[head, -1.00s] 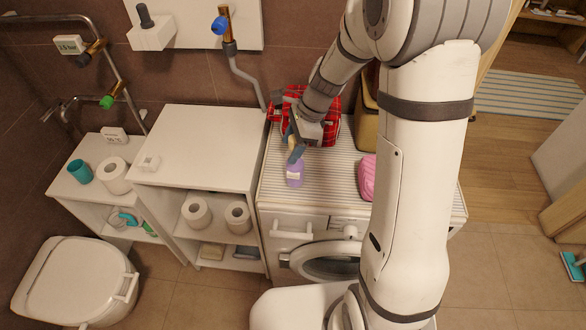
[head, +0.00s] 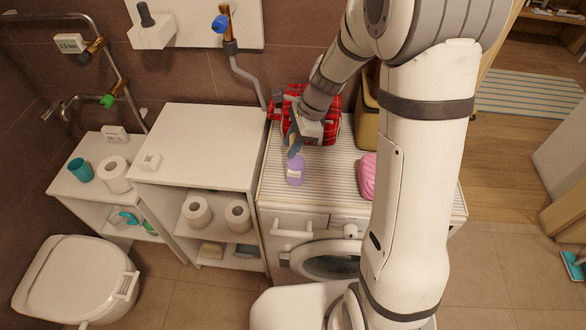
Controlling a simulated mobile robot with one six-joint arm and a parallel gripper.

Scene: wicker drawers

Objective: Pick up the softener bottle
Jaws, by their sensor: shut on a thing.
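The softener bottle (head: 295,173) is purple with a pale label. It stands upright on the striped top of the washing machine (head: 335,185), near its left front. My gripper (head: 295,150) comes down from behind and above, with its blue fingertips at the top of the bottle. It is shut on the bottle's upper end. The fingers hide the bottle's cap, and a gap under the bottle cannot be made out.
A red checked bag (head: 328,128) lies right behind my gripper. A pink packet (head: 368,177) lies to the right, partly behind my arm. A white cabinet (head: 200,140) stands to the left. The striped top between bottle and packet is clear.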

